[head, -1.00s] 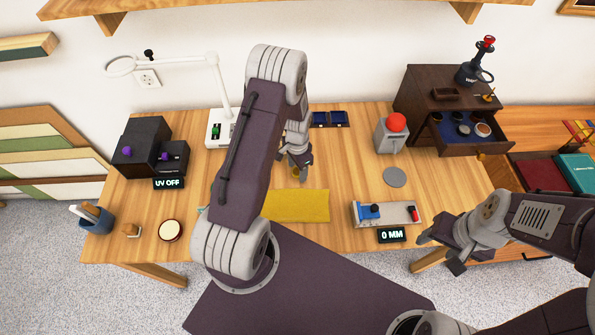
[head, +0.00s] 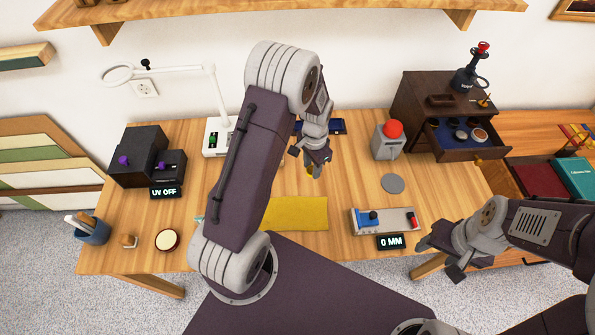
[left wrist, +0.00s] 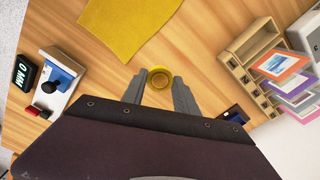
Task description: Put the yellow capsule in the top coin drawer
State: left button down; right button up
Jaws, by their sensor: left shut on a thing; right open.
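The yellow capsule (left wrist: 160,78) is round, with a brownish disc inside, and sits between my left gripper's (left wrist: 161,92) fingertips in the left wrist view. In the head view my left gripper (head: 312,167) is shut on it above the middle of the table, and only a bit of yellow shows. The dark brown coin cabinet (head: 408,103) stands at the back right. Its top coin drawer (head: 480,154) is pulled out, with a blue lining and several small round items inside. My right gripper (head: 438,259) is open and empty by the table's front right edge.
A grey box with a red button (head: 388,141) stands between my left gripper and the drawer. A grey disc (head: 392,183), a yellow cloth (head: 298,213) and a gauge (head: 385,220) lie nearer. A dark microscope-like tool (head: 470,75) stands on the cabinet.

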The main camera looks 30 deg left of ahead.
pick_arm(q)
jog(key=w+d+r, duration=0.1)
jog(key=d+r, duration=0.2)
jog(key=d, duration=0.3)
jog(key=shift+w+r, duration=0.35)
jog(key=shift+w, duration=0.05)
